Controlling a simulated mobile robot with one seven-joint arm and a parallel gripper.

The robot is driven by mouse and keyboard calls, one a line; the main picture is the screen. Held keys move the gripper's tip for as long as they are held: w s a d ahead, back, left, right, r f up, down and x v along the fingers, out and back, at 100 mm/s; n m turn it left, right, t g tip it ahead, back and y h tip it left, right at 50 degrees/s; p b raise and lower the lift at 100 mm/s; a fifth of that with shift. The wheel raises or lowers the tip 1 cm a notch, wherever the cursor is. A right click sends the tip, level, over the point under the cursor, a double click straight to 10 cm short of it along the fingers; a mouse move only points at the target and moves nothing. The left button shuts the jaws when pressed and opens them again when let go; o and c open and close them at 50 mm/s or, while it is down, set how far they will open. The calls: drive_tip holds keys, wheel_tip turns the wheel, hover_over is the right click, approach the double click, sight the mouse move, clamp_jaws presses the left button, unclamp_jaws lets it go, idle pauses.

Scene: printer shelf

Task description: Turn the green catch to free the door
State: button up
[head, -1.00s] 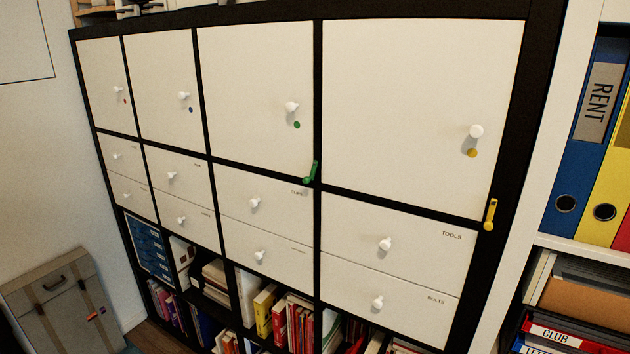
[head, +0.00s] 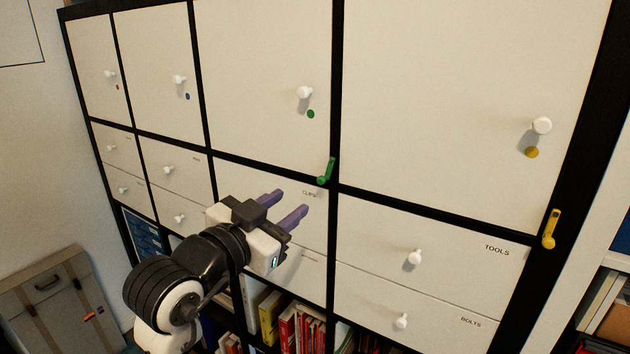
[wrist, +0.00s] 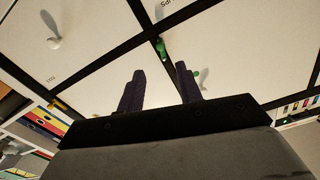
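The green catch (head: 326,170) sits on the black frame at the lower right corner of the door with the green dot (head: 310,114). It is nearly upright and tilts a little, its upper end to the right. In the wrist view the green catch (wrist: 161,47) shows beyond the fingers, between them. That door (head: 265,70) is white, looks shut, and has a white knob (head: 304,93). My gripper (head: 290,204) is open and empty, below and left of the catch, in front of the CLIPS drawer. It appears apart from the catch.
A yellow catch (head: 551,229) sits at the right edge of the large right door (head: 460,100). White drawer knobs stick out below, including the TOOLS knob (head: 415,257). Books (head: 300,325) fill the open shelves underneath.

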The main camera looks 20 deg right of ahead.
sight(320, 181)
drive_tip(key=p+x, duration=0.1)
drive_tip(key=x, duration=0.8)
drive_tip(key=shift+w+d+p, duration=0.1)
drive_tip(key=shift+w+p, duration=0.05)
drive_tip(key=shift+p, duration=0.2)
